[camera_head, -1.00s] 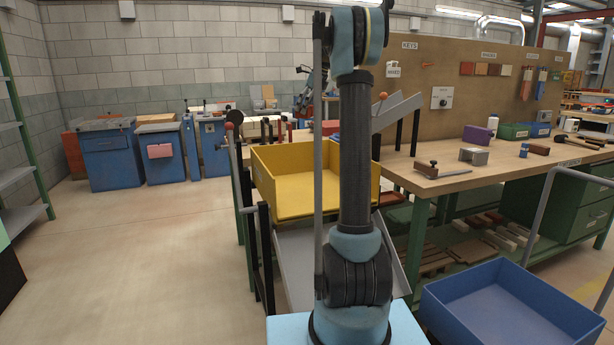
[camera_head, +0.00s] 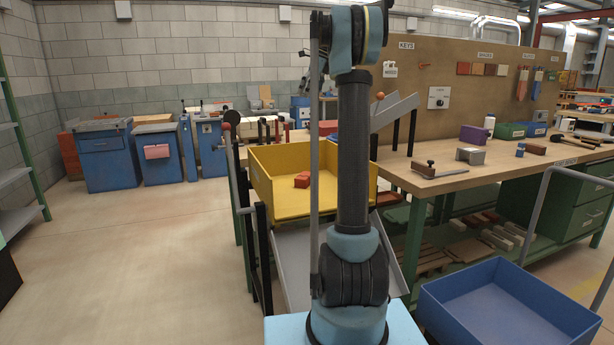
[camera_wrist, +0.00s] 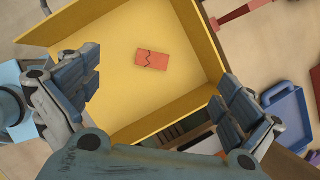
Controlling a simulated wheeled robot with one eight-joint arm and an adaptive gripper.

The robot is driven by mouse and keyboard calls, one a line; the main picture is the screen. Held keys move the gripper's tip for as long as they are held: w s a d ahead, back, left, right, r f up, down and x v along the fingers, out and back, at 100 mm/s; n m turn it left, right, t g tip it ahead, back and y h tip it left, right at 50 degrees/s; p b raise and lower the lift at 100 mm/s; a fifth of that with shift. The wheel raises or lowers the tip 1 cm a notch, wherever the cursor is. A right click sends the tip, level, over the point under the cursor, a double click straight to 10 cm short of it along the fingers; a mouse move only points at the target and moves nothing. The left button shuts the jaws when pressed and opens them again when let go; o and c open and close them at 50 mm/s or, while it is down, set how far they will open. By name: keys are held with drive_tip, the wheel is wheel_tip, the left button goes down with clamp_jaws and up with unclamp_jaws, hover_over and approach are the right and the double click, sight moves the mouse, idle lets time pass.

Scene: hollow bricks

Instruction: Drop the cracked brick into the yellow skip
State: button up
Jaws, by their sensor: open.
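The cracked brick (camera_head: 302,180) is a small red-orange block lying on the floor of the yellow skip (camera_head: 276,206). In the wrist view the brick (camera_wrist: 153,59) shows a dark zigzag crack across its middle, and the yellow skip (camera_wrist: 110,80) surrounds it. My gripper (camera_wrist: 165,95) is open and empty, its two dark fingers spread wide above the skip, apart from the brick. In the head view my gripper is hidden; only my arm shows.
A blue bin (camera_head: 508,305) stands at the lower right. The workbench (camera_head: 470,178) at the right bears a purple block (camera_head: 474,135) and tools. A grey sloped chute (camera_head: 393,110) stands behind the skip. The floor at left is clear.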

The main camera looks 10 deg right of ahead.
drive_tip(key=v, duration=0.5)
drive_tip(key=shift+r, duration=0.3)
drive_tip(key=shift+s, duration=0.1)
drive_tip(key=s+a+f+n+h, duration=0.1)
drive_tip(key=s+a+f+n, duration=0.1)
drive_tip(key=s+f+n, duration=0.45)
drive_tip(key=s+a+f+n, duration=0.1)
drive_tip(key=s+a+f, duration=0.15)
drive_tip(key=s, duration=0.75)
drive_tip(key=s+a+f+n+h, duration=0.1)
drive_tip(key=s+f+n, duration=0.3)
drive_tip(key=s+f, duration=0.3)
drive_tip(key=s+f+n+h, duration=0.2)
drive_tip(key=s+f+n, duration=1)
drive_tip(key=s+f, duration=1.4)
wheel_tip(320, 180, down, 2)
drive_tip(key=shift+f+n, duration=0.15)
drive_tip(key=shift+n, duration=0.2)
drive_tip(key=shift+d, duration=0.1)
